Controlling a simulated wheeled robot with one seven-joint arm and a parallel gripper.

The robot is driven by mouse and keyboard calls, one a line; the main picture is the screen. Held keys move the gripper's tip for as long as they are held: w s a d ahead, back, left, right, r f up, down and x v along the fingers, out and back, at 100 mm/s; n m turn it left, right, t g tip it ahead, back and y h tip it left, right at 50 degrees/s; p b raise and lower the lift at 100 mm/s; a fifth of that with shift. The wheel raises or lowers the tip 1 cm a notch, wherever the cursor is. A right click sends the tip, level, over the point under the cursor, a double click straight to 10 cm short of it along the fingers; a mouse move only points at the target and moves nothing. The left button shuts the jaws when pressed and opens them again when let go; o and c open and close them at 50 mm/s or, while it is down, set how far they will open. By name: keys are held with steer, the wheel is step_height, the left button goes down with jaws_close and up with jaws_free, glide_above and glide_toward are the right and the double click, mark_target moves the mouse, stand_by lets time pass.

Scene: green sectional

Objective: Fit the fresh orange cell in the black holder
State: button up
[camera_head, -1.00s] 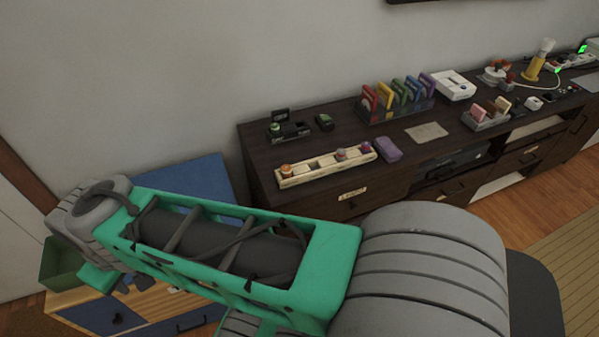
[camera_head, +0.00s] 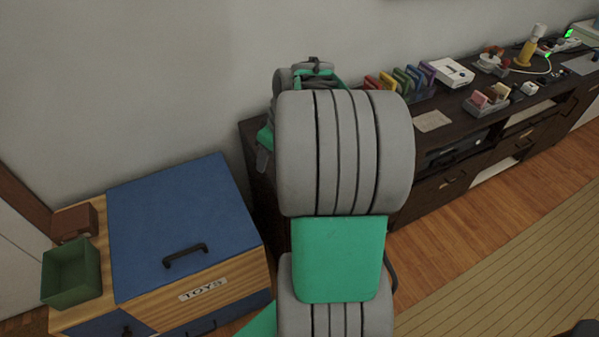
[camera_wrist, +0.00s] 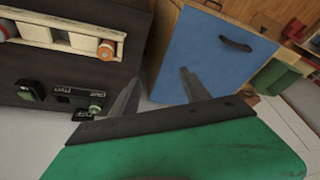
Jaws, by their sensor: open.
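In the wrist view, an orange-ended cell (camera_wrist: 106,49) sits in the end compartment of a cream rack (camera_wrist: 60,42) on the dark cabinet. The black holder (camera_wrist: 72,98) lies on the same cabinet top and has a green-ended cell (camera_wrist: 95,108) at one end. My gripper (camera_wrist: 158,85) is open and empty, its fingers beyond the cabinet's edge, to the right of the rack and holder. In the head view my arm hides the rack and the holder.
A small black-and-green item (camera_wrist: 30,92) lies beside the holder. A toy chest with a blue lid (camera_head: 180,225) stands left of the cabinet, with a green bin (camera_head: 72,275) on its left. Colored upright cards (camera_head: 412,78) and a white box (camera_head: 452,73) occupy the cabinet farther right.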

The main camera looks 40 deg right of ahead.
steer(key=s+d+f+t, duration=0.15)
steer(key=d+f, duration=0.25)
steer(key=d, duration=0.7)
steer(key=shift+n+g, duration=0.25)
steer(key=shift+n, duration=0.15)
steer(key=x, duration=0.7)
steer(key=shift+s+f, duration=0.25)
steer(key=shift+s, duration=0.05)
steer(key=shift+c, duration=0.3)
jaws_close()
